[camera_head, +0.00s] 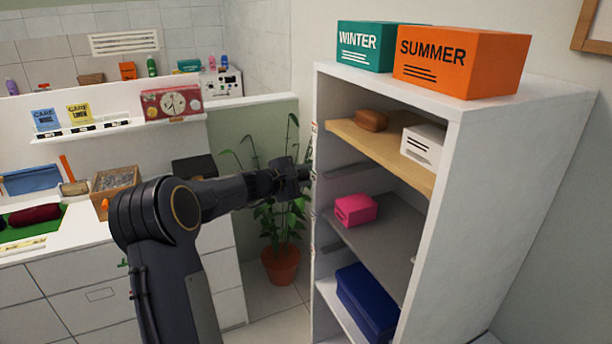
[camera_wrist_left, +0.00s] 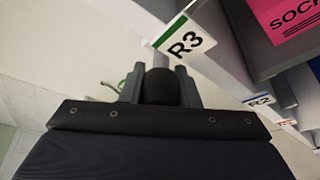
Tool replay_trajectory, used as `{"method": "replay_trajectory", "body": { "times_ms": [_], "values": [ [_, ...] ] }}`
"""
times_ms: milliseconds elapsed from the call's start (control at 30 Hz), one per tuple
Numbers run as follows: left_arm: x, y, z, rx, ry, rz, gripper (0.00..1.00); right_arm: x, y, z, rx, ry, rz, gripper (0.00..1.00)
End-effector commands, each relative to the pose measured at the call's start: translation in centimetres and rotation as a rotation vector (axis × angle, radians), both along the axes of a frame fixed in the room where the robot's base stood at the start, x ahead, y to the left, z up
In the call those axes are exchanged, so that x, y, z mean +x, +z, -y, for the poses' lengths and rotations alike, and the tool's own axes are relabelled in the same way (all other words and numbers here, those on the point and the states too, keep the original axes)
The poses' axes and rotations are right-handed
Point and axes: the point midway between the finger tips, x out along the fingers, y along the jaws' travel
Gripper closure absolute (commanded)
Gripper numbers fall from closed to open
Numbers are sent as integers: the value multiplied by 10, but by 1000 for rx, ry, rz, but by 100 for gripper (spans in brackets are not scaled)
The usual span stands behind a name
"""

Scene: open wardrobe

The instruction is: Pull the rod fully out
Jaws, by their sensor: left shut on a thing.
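My left gripper (camera_head: 303,173) is at the left front edge of the open white wardrobe (camera_head: 530,190), level with the gap between the wooden shelf and the grey shelf. In the left wrist view its two grey fingers (camera_wrist_left: 160,85) are closed on a dark rounded end piece (camera_wrist_left: 160,88), which I take to be the rod's end. A pale shaft seems to run on behind it, mostly hidden. A white tag reading R3 (camera_wrist_left: 185,40) with a green stripe is right beside the fingers. How far the rod stands out cannot be told. My right gripper is not in view.
The wooden shelf (camera_head: 365,142) holds a brown item and a white box (camera_head: 423,147). A pink box (camera_head: 356,209) sits on the grey shelf and a blue box (camera_head: 367,300) below. A potted plant (camera_head: 280,264) stands left of the wardrobe, behind my arm.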

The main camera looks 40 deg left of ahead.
Motion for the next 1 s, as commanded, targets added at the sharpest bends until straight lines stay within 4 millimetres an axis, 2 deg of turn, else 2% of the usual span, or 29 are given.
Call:
{"method": "replay_trajectory", "body": {
  "times_ms": [133,233,500,700,900,1000],
  "values": [
    [-10,-3,-5,0,1,0,100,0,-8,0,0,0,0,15],
    [-25,-5,-14,2,3,0,100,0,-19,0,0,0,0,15],
    [-90,-6,-47,3,5,0,100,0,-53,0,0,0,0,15],
    [-135,-5,-70,1,4,-1,100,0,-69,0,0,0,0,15],
    [-167,-3,-86,0,1,-2,100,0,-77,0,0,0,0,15],
    [-175,-2,-90,-2,-1,-2,100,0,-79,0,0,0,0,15]
  ]
}}
